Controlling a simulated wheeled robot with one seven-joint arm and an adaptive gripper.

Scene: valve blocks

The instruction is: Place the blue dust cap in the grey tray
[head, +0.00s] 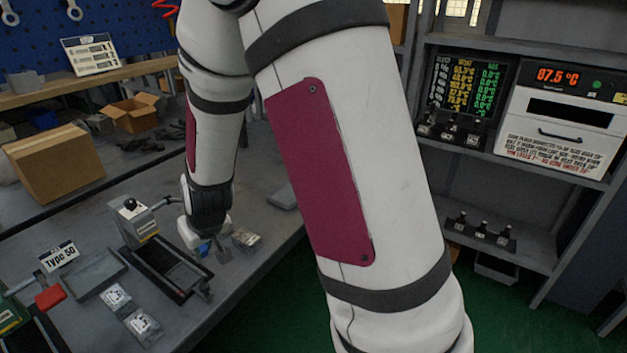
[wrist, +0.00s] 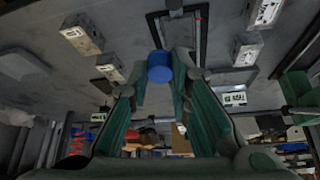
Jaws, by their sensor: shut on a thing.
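The blue dust cap (wrist: 159,66) is between the fingertips of my gripper (wrist: 160,88) in the wrist view, and the green fingers are closed on it. In the head view a small bit of the blue cap (head: 204,248) shows below my gripper (head: 212,250), mostly hidden by it. The cap appears to be above the bench, to the right of the black vise. A shallow grey tray (head: 76,291) lies on the bench to the left of the vise, beside the "Type 50" sign (head: 60,256). It looks empty.
The black vise (head: 160,262) stands between my gripper and the tray. Metal valve blocks (head: 117,297) lie in front of the tray, and another (head: 245,239) lies right of my gripper. Cardboard boxes (head: 55,163) stand behind. A shelf (head: 500,225) is at right.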

